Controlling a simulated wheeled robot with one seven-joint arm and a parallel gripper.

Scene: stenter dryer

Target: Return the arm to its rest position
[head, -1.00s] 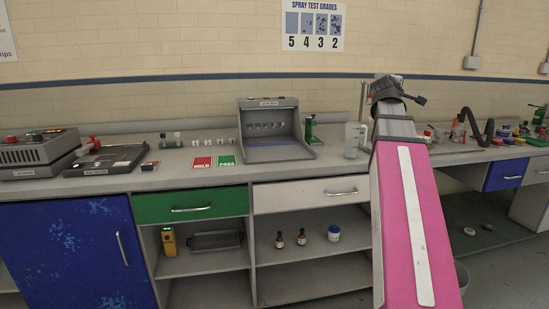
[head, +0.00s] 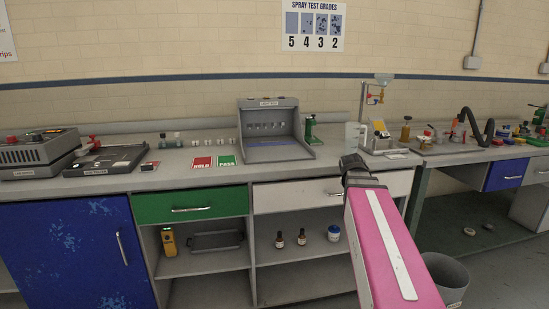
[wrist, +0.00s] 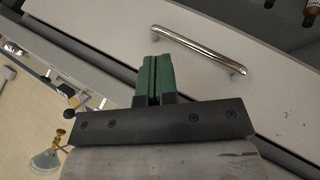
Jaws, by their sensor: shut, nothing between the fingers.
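My arm, with its pink link (head: 385,245), extends from the lower right of the head view toward the bench. Its dark end (head: 355,168) is in front of the bench edge, by the white drawer (head: 290,196). In the wrist view my gripper (wrist: 155,62) has its two green fingers together, with nothing between them. A chrome drawer handle (wrist: 198,50) lies just beyond and right of the fingertips in that view, apart from them. The fingers are hidden in the head view.
The bench (head: 215,178) carries a grey light box (head: 275,130), a clear jug (head: 352,140) and a spray stand (head: 378,100). A grey bin (head: 446,280) stands on the floor at right. Small bottles (head: 302,237) stand on the open shelf below.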

